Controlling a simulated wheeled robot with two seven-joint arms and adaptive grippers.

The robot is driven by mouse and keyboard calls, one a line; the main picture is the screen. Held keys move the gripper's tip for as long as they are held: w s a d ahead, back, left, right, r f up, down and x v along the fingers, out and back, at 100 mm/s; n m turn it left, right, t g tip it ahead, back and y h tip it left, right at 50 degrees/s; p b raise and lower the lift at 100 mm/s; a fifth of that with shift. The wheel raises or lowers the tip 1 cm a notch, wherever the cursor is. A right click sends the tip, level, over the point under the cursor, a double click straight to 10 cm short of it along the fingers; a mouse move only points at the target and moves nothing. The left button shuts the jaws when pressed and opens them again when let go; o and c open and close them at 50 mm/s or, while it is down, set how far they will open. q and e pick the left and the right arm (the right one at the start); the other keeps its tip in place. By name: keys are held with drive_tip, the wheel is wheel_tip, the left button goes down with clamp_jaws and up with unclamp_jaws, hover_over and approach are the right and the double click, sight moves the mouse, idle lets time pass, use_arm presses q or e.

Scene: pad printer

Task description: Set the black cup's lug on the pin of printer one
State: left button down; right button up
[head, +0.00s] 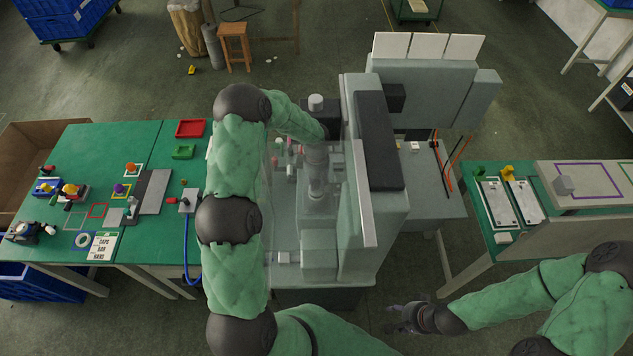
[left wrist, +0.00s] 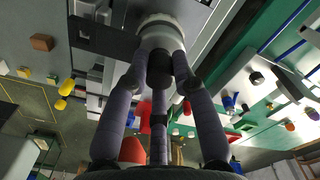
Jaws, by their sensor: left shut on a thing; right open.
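The printer (head: 355,205), a large grey machine, stands in the middle of the head view. My left gripper (head: 316,188) is beside it and looks pale and hazy there. In the left wrist view, the fingers of my left gripper (left wrist: 160,70) close on a small dark piece, which I take to be the black cup (left wrist: 160,66). A white round part (left wrist: 161,32) lies just beyond it; I cannot tell whether they touch. The cup's lug and the pin cannot be made out. My right gripper (head: 408,318) is open and empty, low and right of the printer.
A green table (head: 130,210) on the left holds several small coloured parts, trays and a card (head: 102,246). A bench (head: 540,238) on the right carries metal plates.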

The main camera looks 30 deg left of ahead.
use_arm(q)
drive_tip(key=shift+f+b, duration=0.25)
drive_tip(key=shift+b, duration=0.05)
drive_tip(key=c, duration=0.9)
unclamp_jaws()
drive_tip(key=shift+c, duration=0.2)
